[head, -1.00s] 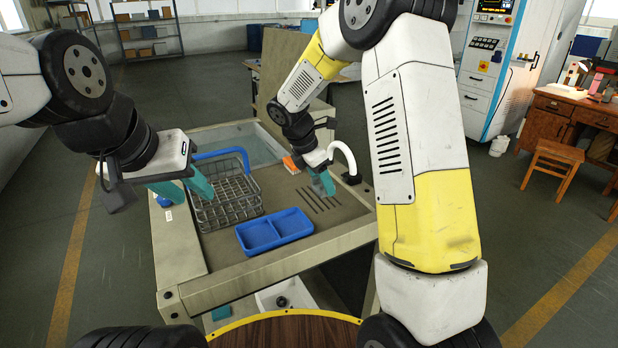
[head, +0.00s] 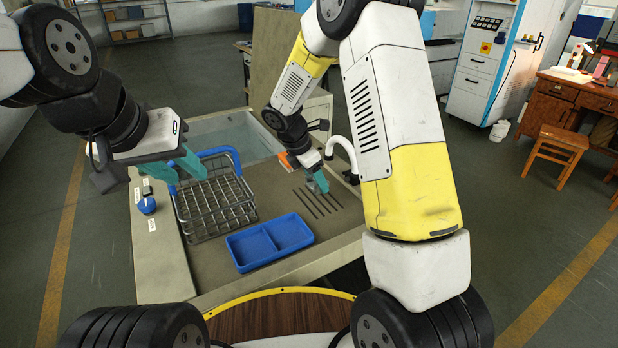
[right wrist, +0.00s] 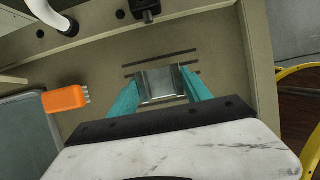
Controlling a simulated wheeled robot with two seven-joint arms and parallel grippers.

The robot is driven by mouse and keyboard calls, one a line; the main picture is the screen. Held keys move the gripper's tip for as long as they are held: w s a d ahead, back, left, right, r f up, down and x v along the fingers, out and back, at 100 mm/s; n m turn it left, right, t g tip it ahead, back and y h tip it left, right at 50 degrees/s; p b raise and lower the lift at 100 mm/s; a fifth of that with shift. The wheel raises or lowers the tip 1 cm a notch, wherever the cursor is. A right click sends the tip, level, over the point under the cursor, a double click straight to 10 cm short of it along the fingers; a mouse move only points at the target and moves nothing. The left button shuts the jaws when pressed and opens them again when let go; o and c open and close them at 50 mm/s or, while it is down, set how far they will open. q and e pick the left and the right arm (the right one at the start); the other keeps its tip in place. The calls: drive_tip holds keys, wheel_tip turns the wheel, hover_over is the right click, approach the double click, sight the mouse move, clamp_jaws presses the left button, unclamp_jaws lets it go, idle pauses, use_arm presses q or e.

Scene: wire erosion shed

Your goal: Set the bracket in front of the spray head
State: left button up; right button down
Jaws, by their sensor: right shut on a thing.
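My right gripper (head: 318,184) is low over the bench deck, by the dark slots. In the right wrist view its teal fingers (right wrist: 162,88) are shut on the bracket (right wrist: 160,84), a grey metal piece with a flat middle and raised sides. The bracket lies over or just above the slots; contact with the deck cannot be told. A black block-like fitting (right wrist: 145,10), perhaps the spray head, is beyond it at the top of that view. A white curved pipe (head: 342,148) rises beside my right gripper. My left gripper (head: 188,182) is open and empty above the wire basket's left side.
The wire basket (head: 216,208) with a blue handle and a blue two-part tray (head: 269,242) stand on the bench (head: 335,240). An orange brush (right wrist: 66,98) lies near the basin (right wrist: 25,135). A blue knob (head: 147,205) is at the bench's left. Deck right of the tray is clear.

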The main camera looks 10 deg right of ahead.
sight(313, 186)
drive_tip(key=shift+f, duration=2)
drive_tip(key=shift+c, duration=2.4)
unclamp_jaws()
drive_tip(key=shift+f, duration=0.15)
drive_tip(key=v, duration=1.1)
drive_tip(key=s+d+r+m+t+y, duration=0.1)
drive_tip(key=s+d+r+m+y, duration=0.3)
drive_tip(key=s+r+m, duration=0.7)
drive_tip(key=s+d+r+m+t+y, duration=0.2)
drive_tip(key=s+r+m, duration=0.4)
drive_tip(key=s+m, duration=0.4)
drive_tip(key=shift+s+d+m+t, duration=0.15)
drive_tip(key=shift+s+m+t, duration=0.45)
drive_tip(key=shift+s, duration=1.55)
drive_tip(key=shift+r, duration=0.1)
